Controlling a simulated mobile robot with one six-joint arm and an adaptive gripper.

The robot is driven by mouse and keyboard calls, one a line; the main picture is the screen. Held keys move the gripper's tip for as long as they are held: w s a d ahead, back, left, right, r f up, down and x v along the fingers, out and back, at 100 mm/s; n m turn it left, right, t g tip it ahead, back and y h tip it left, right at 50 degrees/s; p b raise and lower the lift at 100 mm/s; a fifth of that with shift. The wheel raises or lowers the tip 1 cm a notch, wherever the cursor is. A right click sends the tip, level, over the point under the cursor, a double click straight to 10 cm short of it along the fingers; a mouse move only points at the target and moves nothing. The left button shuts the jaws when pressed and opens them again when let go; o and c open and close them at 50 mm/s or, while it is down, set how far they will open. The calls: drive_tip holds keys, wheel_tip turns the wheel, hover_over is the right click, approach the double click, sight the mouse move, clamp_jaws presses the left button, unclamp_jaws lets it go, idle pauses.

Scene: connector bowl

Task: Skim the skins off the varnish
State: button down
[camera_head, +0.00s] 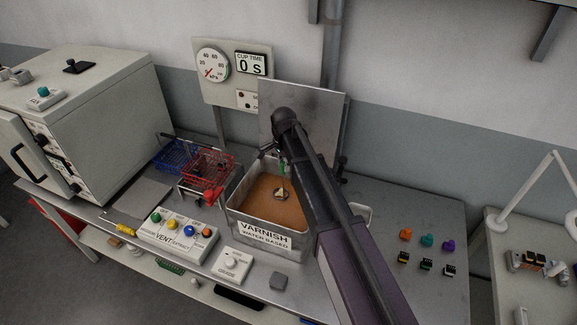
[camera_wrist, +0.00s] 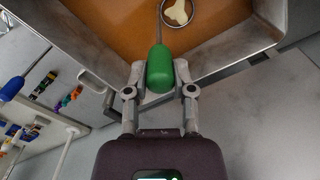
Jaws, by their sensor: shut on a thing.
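The varnish tank (camera_head: 267,241) is an open metal box labelled "VARNISH WATER BASED", filled with orange-brown varnish (camera_head: 258,204); the varnish also fills the top of the wrist view (camera_wrist: 110,25). My gripper (camera_wrist: 160,78) is shut on the green handle of a skimmer (camera_wrist: 160,68). The thin rod runs from the handle to a round ring head (camera_wrist: 190,27) over the varnish. A pale cream skin (camera_wrist: 178,11) shows within the ring. In the head view the skimmer head (camera_head: 281,194) is at the varnish surface; its exact depth is unclear. My arm hides the tank's right side.
Blue (camera_head: 174,155) and red (camera_head: 208,168) wire baskets stand left of the tank. A vent button box (camera_head: 178,238) and grade dial (camera_head: 232,262) sit in front. An upright metal plate (camera_head: 308,110) stands behind. Small coloured connectors (camera_head: 427,241) lie on the right bench.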

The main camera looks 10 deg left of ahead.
drive_tip(key=shift+s+d, duration=0.25)
drive_tip(key=shift+s, duration=1.1)
drive_tip(key=shift+s+d, duration=0.2)
drive_tip(key=shift+s, duration=1.1)
drive_tip(key=shift+r, duration=0.15)
wheel_tip(320, 180, up, 16)
drive_tip(key=p, duration=1.6)
drive_tip(key=shift+r+p, duration=0.25)
drive_tip(key=shift+p, duration=0.15)
drive_tip(key=shift+s+f, duration=0.1)
